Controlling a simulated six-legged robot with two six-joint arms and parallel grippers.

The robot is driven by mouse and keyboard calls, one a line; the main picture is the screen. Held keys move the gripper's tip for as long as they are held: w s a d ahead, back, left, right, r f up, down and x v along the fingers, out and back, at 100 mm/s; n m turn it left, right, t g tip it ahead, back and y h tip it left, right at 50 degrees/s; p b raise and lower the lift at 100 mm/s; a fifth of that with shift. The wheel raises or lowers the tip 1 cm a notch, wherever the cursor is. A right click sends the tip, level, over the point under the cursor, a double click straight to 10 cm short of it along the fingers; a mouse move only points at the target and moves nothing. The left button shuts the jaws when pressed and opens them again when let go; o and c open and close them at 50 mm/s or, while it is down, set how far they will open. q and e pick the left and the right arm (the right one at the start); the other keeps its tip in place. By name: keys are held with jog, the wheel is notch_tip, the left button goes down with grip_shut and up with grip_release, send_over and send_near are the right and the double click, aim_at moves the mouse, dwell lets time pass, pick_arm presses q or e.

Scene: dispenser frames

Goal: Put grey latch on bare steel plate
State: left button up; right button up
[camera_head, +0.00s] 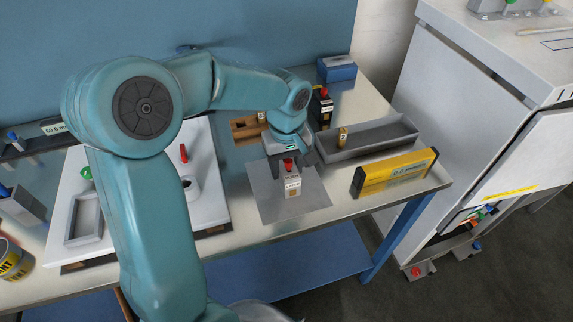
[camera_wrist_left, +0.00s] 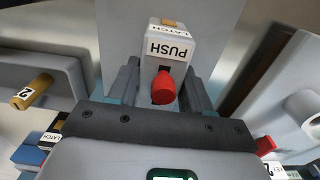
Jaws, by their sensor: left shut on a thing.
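The grey latch (camera_head: 293,184) is a small light block with a red knob and a label. It looks upright between the fingers of my left gripper (camera_head: 288,172), which is shut on it. In the left wrist view the latch (camera_wrist_left: 172,45) shows its PUSH LATCH label, between the two fingers (camera_wrist_left: 163,85). The bare steel plate (camera_head: 266,203) is a flat grey square on the bench, below the latch. It also fills the back of the left wrist view (camera_wrist_left: 120,35). I cannot tell whether the latch touches the plate. My right gripper is not in view.
A grey tray (camera_head: 393,148) with a small yellow piece and a yellow box (camera_head: 396,173) stand right of the plate. A black latch (camera_head: 321,108) and wooden holder (camera_head: 246,131) are behind. A white panel (camera_head: 213,205) is left. The bench's front edge is near.

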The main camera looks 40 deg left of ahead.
pick_arm(q)
jog(key=shift+f, duration=0.15)
jog(key=o, duration=1.3)
notch_tip(320, 180, up, 12)
jog(key=shift+r+p, duration=0.25)
jog(key=shift+p, duration=0.1)
jog(key=shift+s+f, duration=0.1)
jog(key=shift+s, duration=0.05)
